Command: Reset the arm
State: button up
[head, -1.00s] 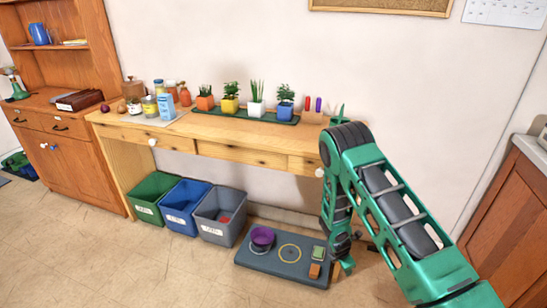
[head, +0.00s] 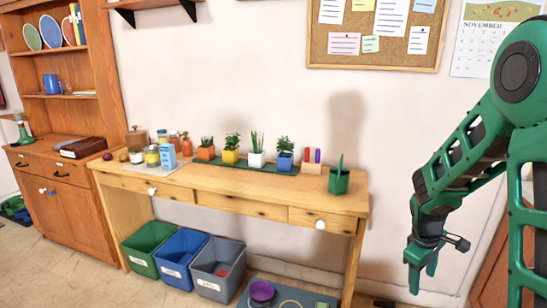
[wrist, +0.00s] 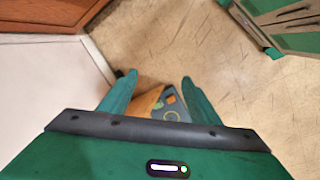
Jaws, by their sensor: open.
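My gripper (head: 422,268) hangs at the lower right in the head view, right of the wooden table (head: 270,209), with my green arm folded above it. It points down and holds nothing. In the wrist view its two green fingers (wrist: 152,97) are apart, with bare floor and part of the table and grey mat between and beyond them.
Green, blue and grey bins (head: 216,268) sit below, beside a floor mat (head: 328,300) with a purple bowl (head: 262,292). A wooden cabinet (wrist: 60,15) is near my gripper.

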jog(key=s+r+m+y, duration=0.1)
jog(key=s+r+m, duration=0.3)
jog(key=s, duration=0.5)
jog(key=s+a+r+m+y, duration=0.1)
jog(key=s+r+m, duration=0.3)
jog(key=s, duration=0.5)
jog(key=s+r+m+y, duration=0.1)
jog(key=s+r+m, duration=0.3)
jog(key=s, duration=0.6)
notch_tip(320, 180, up, 2)
jog(key=shift+a+r+m+g, duration=0.15)
jog(key=shift+r+m+g, duration=0.1)
jog(key=shift+m+g, duration=0.15)
jog(key=shift+w+f, duration=0.25)
jog(key=shift+w, duration=0.4)
